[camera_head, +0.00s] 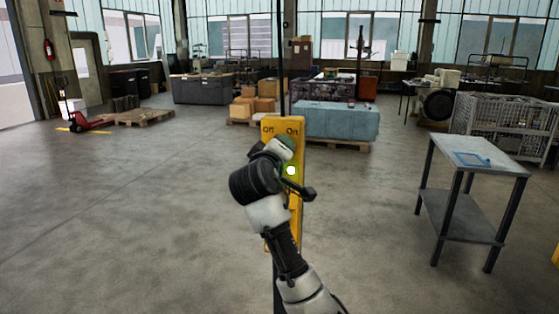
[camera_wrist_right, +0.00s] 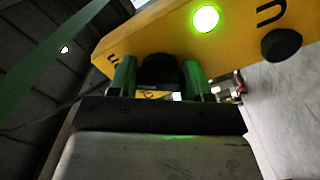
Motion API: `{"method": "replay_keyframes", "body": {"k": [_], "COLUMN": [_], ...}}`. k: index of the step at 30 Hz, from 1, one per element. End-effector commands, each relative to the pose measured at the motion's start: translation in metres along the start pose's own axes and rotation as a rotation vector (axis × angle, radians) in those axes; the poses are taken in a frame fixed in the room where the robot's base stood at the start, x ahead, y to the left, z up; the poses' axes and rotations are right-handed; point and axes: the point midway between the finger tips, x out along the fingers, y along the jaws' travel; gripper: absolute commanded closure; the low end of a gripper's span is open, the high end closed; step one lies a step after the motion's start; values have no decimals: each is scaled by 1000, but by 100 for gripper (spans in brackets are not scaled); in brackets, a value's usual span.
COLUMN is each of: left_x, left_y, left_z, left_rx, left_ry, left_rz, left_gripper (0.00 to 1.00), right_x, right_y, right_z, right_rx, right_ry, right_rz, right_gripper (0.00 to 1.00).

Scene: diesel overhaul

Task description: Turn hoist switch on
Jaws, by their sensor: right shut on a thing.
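The hoist switch is a yellow pendant box (camera_head: 297,153) hanging upright in the middle of the head view, with "Off" and "On" marked near its top. A green lamp (camera_head: 291,170) on it is lit. In the right wrist view, the yellow box (camera_wrist_right: 150,35) fills the top, with the lit green lamp (camera_wrist_right: 205,18) and a black round button (camera_wrist_right: 281,45). My right gripper (camera_head: 284,144) is at the box's upper part. Its green fingers (camera_wrist_right: 158,80) are shut on a black knob (camera_wrist_right: 160,68); the knob's exact setting is hard to tell. My left gripper is not in view.
A grey metal table (camera_head: 480,156) with a blue item on top stands at right, near a wire-mesh crate (camera_head: 508,122). Behind the switch are cardboard boxes (camera_head: 242,108) and a blue-covered block (camera_head: 340,121). A red pallet jack (camera_head: 82,122) stands far left. The left floor is clear.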

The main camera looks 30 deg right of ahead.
Motion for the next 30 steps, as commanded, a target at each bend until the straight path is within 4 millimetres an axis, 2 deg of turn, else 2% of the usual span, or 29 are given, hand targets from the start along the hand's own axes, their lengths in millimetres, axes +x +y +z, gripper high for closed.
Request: {"method": "replay_keyframes", "body": {"k": [1, 10, 27, 28, 30], "left_x": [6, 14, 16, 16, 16], "left_y": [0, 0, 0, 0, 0], "left_z": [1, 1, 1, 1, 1], "left_rx": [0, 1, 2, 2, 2], "left_ry": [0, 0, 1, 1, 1], "left_rz": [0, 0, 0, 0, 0], "left_gripper": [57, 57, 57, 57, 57], "right_x": [0, 0, 0, 0, 0], "right_y": [-5, -4, -3, -3, -2], "right_z": [2, 1, 0, 0, 0], "right_rx": [30, 145, 172, 172, 172], "right_ry": [-1, -1, -2, -2, -2], "right_rz": [-5, -4, -4, -4, -3], "right_gripper": [75, 75, 75, 46, 36]}}
